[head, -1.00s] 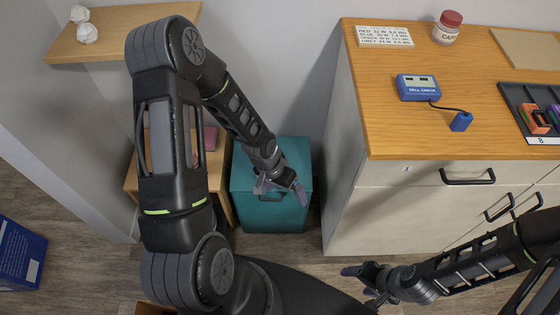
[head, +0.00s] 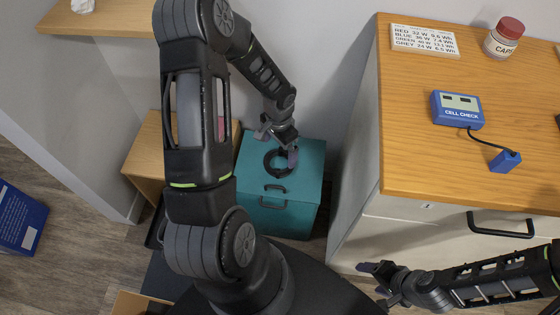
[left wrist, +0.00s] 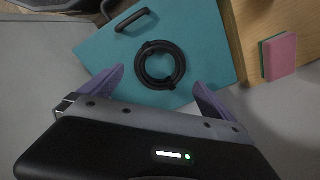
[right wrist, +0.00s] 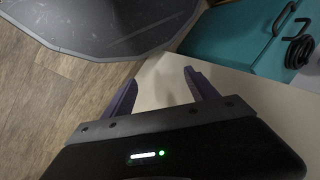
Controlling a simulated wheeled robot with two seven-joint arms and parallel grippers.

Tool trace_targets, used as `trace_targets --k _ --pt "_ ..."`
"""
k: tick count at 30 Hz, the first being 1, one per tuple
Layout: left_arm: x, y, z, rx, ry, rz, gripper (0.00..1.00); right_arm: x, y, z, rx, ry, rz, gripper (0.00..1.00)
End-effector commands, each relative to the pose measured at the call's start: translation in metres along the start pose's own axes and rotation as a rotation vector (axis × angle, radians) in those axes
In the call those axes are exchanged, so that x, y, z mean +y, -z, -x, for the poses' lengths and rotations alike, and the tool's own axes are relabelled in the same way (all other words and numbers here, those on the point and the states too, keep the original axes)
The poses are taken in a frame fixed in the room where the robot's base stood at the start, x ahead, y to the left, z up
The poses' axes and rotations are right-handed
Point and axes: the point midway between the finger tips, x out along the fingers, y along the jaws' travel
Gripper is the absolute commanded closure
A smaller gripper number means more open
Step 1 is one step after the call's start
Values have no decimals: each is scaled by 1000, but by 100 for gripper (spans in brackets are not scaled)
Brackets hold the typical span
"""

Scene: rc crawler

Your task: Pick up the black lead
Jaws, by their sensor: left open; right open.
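The black lead (head: 268,168) is a round coil lying flat on top of a teal box (head: 255,215). The coil also shows whole in the left wrist view (left wrist: 140,68) and partly at the right edge of the right wrist view (right wrist: 297,52). My left gripper (head: 277,145) is open and empty above the box, near the coil's far side in the head view. In the left wrist view the coil appears between and beyond its fingertips, apart from both. My right gripper (head: 372,283) is open and empty, low in front of the cabinet.
The teal box has a black handle (left wrist: 132,20) beside the coil. A wooden stand (head: 150,150) with a pink and green sponge (left wrist: 279,56) is beside the box. The cabinet (head: 440,155) at right carries a blue cell checker (head: 457,110), a label plate and a red-capped jar.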

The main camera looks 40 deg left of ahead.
Motion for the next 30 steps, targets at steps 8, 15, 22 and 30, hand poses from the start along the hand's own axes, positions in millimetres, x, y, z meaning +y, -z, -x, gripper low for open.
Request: trace_targets --k 8,15,22,30 --pt "0 0 -14 0 -1 1 0 1 0 -2 0 0 0 33" --pt "0 0 -20 -1 -1 1 0 1 0 -3 0 0 0 33" --pt "0 1 -53 -2 -3 -1 0 3 0 -7 0 0 0 33" --pt "-1 2 -66 0 -1 0 0 3 0 -8 0 0 0 33"
